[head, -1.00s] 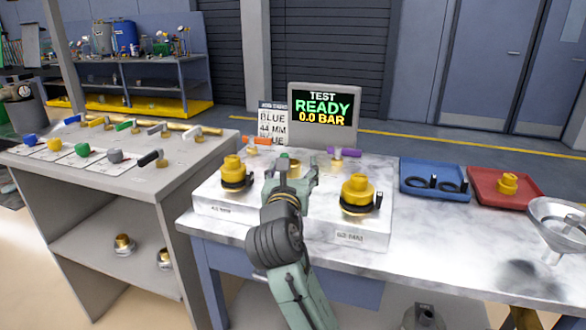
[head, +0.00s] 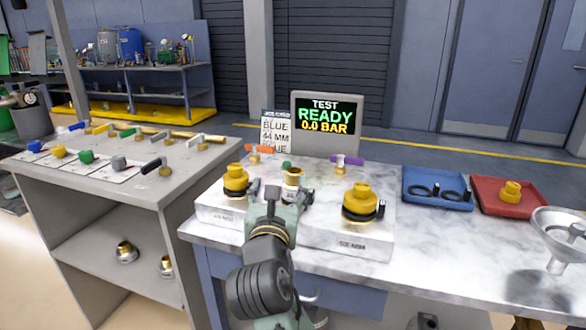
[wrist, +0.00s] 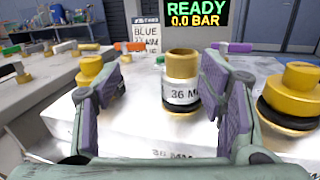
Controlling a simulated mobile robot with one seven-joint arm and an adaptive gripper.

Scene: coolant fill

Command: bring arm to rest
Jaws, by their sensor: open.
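My gripper (head: 278,200) is open and empty in the head view, low over the front of the white fixture block (head: 330,235) on the marble-topped bench. In the wrist view its two purple-padded fingers (wrist: 165,105) stand apart. A brass fitting with a "36 M…" label (wrist: 181,82) stands upright beyond and between the fingers. It also shows in the head view (head: 292,178). A yellow cap with a black ring (head: 235,181) sits to the left of my gripper, and another yellow cap (head: 360,203) sits to the right.
A test screen (head: 325,122) reads READY, 0.0 BAR. A blue tray (head: 425,203) with black rings, a red tray (head: 485,205) with a yellow part and a metal funnel (head: 560,228) are on the right. A grey table (head: 130,200) with coloured-handled valves stands on the left.

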